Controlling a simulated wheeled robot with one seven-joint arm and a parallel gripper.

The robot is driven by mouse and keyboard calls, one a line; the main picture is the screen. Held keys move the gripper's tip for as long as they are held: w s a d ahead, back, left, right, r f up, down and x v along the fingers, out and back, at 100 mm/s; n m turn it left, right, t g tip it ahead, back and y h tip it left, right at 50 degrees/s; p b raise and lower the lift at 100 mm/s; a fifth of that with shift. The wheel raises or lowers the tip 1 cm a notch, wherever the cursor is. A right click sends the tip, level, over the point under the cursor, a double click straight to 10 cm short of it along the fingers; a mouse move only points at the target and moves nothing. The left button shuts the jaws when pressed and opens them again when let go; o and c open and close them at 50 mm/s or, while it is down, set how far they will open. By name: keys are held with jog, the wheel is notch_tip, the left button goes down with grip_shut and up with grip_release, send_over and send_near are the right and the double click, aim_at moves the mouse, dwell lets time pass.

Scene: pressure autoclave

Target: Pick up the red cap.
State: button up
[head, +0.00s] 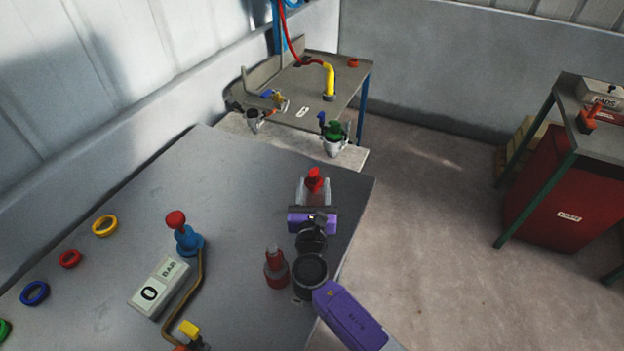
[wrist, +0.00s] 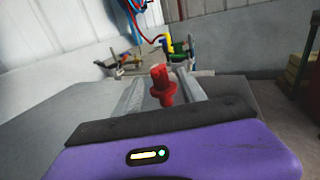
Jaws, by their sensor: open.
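A red cap-like piece (head: 314,180) with a flange and a narrower top shows between the fingers of my gripper (head: 313,192) in the head view. The same red piece (wrist: 162,86) stands between the two pale fingers in the wrist view, slightly tilted there. My gripper (wrist: 161,92) is open, its fingers on either side of the piece. I see a gap on at least one side; whether either finger touches it, I cannot tell. The lower end of the piece is partly hidden by the gripper's dark front edge.
A grey bench (head: 120,190) carries a red-topped blue valve (head: 186,235), a gauge block reading 0 (head: 158,287), coloured rings (head: 105,226) and a dark red bottle-shaped item (head: 275,267) beside my arm. A farther table (head: 300,90) holds a yellow hose end (head: 329,80). Floor at right is open before a red waste bin (head: 550,185).

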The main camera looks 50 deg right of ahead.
aim_at(314, 177)
jog(key=shift+p+x, duration=0.3)
jog(key=shift+x, duration=2.05)
jog(key=shift+w+r, duration=0.1)
grip_shut()
